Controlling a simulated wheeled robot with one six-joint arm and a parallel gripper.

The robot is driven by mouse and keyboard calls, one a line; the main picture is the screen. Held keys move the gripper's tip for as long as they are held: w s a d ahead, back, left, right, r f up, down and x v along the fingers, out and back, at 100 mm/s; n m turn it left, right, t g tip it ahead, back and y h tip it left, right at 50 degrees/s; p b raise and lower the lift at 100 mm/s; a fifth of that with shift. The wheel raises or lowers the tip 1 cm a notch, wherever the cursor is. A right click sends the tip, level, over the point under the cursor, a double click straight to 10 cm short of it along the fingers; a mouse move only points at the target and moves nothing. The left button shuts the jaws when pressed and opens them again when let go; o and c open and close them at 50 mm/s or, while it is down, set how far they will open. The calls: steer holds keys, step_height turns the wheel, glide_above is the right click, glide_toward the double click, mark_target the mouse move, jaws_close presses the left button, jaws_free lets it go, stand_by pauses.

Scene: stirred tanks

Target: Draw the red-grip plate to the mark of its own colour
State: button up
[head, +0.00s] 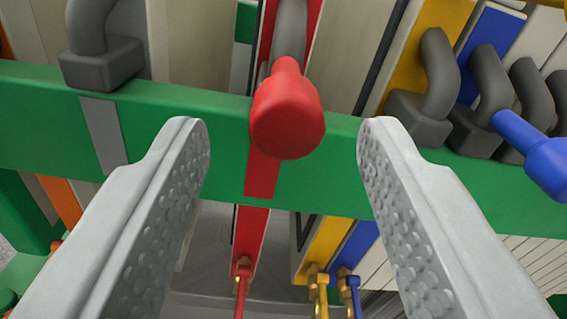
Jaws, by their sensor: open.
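The red grip (287,112) is a rounded red knob on a grey stem, near the top centre of the head view. A red plate (252,235) runs down behind it, passing behind a green crossbar. A red mark (262,175) is on the crossbar's face just below the grip. My gripper (281,140) is open. Its two pale, studded fingers stand left and right of the red grip, with a gap on each side, and I see no contact. The plate's upper part is partly hidden by the grip and stem.
The green crossbar (50,120) spans the view and carries a grey mark (104,135) at left. A blue grip (545,160) juts out at right. Dark grey hooked handles stand at upper left (100,62) and upper right (425,95). Yellow and blue plates (325,245) hang below right.

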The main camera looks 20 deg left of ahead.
steer(key=v, duration=1.1)
